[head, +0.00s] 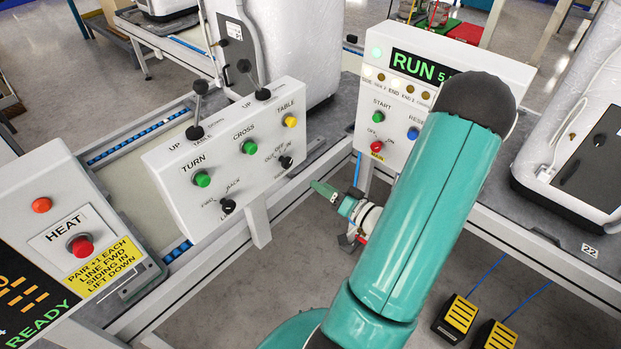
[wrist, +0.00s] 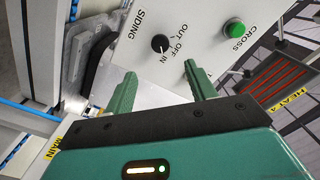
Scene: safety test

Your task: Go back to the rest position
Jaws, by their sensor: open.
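My gripper (head: 323,190) is in front of the middle control box (head: 222,150), to the lower right of its knobs, in the head view. In the wrist view my gripper (wrist: 160,75) shows two green fingers spread apart with nothing between them. Beyond the fingertips is the black SIDING knob (wrist: 160,43), marked OUT, OFF and IN. A green CROSS button (wrist: 235,29) is to its right. I cannot tell whether a fingertip touches the panel. My teal arm covers part of the RUN box (head: 395,110) in the head view.
The HEAT box (head: 70,240) with a red button stands at the left. The RUN box is behind my arm. White wrapped machines flank the line. Yellow foot pedals (head: 455,318) are on the floor at lower right. Open floor lies below my gripper.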

